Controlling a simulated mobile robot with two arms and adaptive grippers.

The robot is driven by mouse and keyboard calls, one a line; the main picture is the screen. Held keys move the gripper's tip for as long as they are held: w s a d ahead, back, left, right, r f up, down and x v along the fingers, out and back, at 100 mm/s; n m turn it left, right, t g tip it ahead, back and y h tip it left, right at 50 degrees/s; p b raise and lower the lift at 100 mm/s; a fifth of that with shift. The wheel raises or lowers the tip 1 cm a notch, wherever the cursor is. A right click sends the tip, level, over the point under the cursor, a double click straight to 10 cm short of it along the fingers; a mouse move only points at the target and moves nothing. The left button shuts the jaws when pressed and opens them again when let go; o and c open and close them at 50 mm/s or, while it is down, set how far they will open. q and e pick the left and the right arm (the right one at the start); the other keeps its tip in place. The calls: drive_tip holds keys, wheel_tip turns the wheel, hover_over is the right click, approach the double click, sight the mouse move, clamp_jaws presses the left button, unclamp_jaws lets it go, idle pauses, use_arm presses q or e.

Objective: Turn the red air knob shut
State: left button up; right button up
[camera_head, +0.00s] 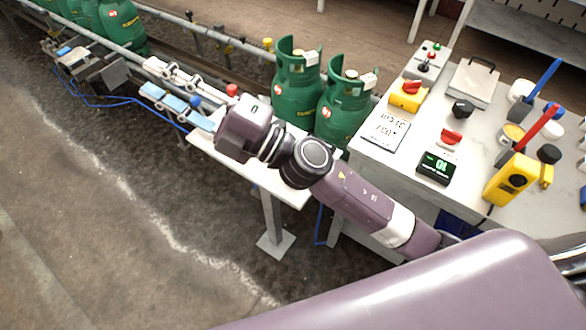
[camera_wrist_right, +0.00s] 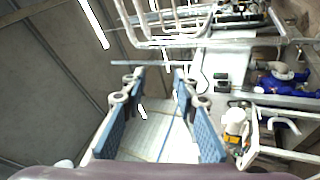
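My right gripper (camera_head: 150,78) reaches toward the upper left over the conveyor side. Its two blue-padded fingers are apart, with nothing visibly held; the right wrist view also shows them open (camera_wrist_right: 160,80). A small red knob (camera_head: 232,89) shows just behind my gripper's wrist, its base hidden. A small blue knob (camera_head: 195,101) shows by the fingers. On the white table are another red knob (camera_head: 451,137) and a red knob on a yellow box (camera_head: 411,87). I cannot tell which is the air knob. My left gripper is not in view.
Two green gas cylinders (camera_head: 297,85) stand close beside my right wrist. More cylinders (camera_head: 122,25) stand at the upper left. The white table (camera_head: 372,165) holds a green display (camera_head: 437,167), a yellow device (camera_head: 512,180) and tools. Floor at the left is clear.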

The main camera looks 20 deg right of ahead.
drive_tip(key=s+a+f+n+g+y, duration=0.1)
drive_tip(key=s+a+f+n+g, duration=0.3)
drive_tip(key=s+a+n+g, duration=0.45)
drive_tip(key=d+f+n+g+h, duration=0.4)
drive_tip(key=f+n+g+h, duration=0.3)
drive_tip(key=f, duration=0.7)
drive_tip(key=w+d+f+h, duration=0.2)
drive_tip(key=w+d+h, duration=0.1)
drive_tip(key=d, duration=0.5)
drive_tip(key=w+d+f+n+t+h, duration=0.1)
drive_tip(key=w+d+f+h, duration=0.2)
drive_tip(key=d, duration=0.6)
drive_tip(key=w+d+f+t+h, duration=0.1)
drive_tip(key=w+d+f+h, duration=0.1)
drive_tip(key=d+h, duration=0.4)
drive_tip(key=shift+w+d+f+h, duration=0.2)
drive_tip(key=shift+w+d, duration=0.1)
drive_tip(key=shift+d, duration=0.3)
drive_tip(key=shift+w+d+f+h, duration=0.1)
drive_tip(key=shift+w+d+f, duration=0.15)
drive_tip(key=shift+d, duration=0.35)
drive_tip(key=shift+d+f, duration=0.1)
drive_tip(key=shift+d, duration=0.25)
wheel_tip(320, 180, down, 7)
drive_tip(key=shift+a+f+p, duration=0.1)
drive_tip(key=shift+f+p, duration=0.1)
drive_tip(key=shift+p, duration=0.6)
clamp_jaws()
